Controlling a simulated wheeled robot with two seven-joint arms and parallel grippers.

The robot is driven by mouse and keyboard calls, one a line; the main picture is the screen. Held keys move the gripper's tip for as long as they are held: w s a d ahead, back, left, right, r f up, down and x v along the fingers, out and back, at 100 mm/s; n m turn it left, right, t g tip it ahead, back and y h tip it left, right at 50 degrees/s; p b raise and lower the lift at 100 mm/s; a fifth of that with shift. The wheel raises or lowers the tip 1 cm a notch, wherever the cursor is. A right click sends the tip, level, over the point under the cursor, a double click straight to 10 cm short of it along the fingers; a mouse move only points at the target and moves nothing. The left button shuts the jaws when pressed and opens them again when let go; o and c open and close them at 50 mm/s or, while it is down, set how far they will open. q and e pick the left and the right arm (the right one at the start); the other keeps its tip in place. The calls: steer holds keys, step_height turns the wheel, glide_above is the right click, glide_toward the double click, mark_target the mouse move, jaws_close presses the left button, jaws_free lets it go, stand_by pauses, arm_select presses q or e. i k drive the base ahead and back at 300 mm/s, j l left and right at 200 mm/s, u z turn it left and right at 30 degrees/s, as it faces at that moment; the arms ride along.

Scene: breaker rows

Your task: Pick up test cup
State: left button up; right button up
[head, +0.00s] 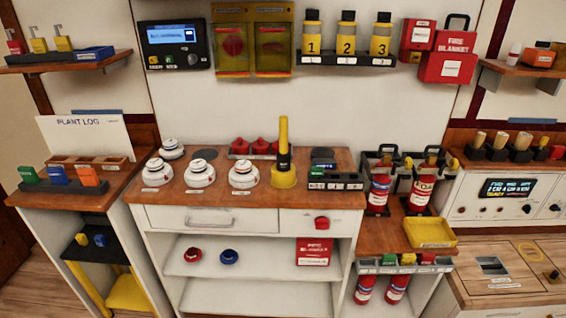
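The likely test cup is the yellow piece (284,176) with a wide round base and a tall yellow handle with a black band. It stands upright on the wooden top of the middle cabinet, right of the white round detectors. No label on it is readable, so I cannot be sure of its name. Neither of my grippers shows in the head view, and nothing touches the yellow piece.
White detectors (243,174) stand to its left, red domed pieces (261,146) behind, and a black tray (335,180) close on its right. Fire extinguishers (379,190) stand further right. The wooden counter's (270,200) front strip is clear.

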mark_target(283, 172)
steer(key=i+l, duration=0.85)
steer(key=i, duration=0.25)
steer(key=u, duration=0.05)
